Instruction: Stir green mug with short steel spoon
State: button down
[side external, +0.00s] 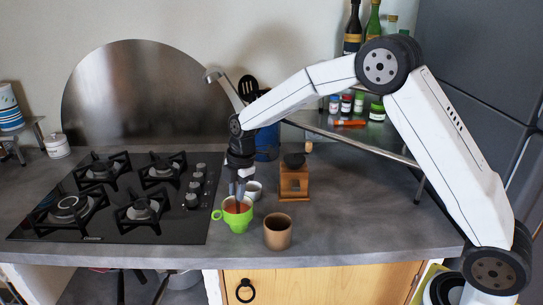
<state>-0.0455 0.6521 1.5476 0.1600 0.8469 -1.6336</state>
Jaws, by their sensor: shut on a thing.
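The green mug (238,221) stands upright on the grey counter, to the right of the stove, with its handle to the left. It holds a reddish-brown liquid. My gripper (238,192) points down right over the mug's opening. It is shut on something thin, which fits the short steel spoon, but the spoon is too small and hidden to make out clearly. I cannot tell how deep its tip is in the liquid.
A brown cup (278,234) stands close to the right of the mug. A wooden grinder (294,180) stands behind right. The black stove (125,200) is to the left. The counter's front right is clear.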

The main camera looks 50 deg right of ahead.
jog(key=shift+r, duration=0.15)
jog(key=shift+s+a+r, duration=0.1)
jog(key=shift+s+r, duration=0.05)
jog(key=shift+r, duration=1.35)
jog(key=shift+s+d+r, duration=0.1)
jog(key=shift+s+r, duration=0.05)
jog(key=shift+r, duration=1.3)
jog(key=shift+s+a+r, duration=0.1)
jog(key=shift+s+r, duration=0.05)
jog(key=shift+r, duration=1.45)
jog(key=shift+r, duration=1.9)
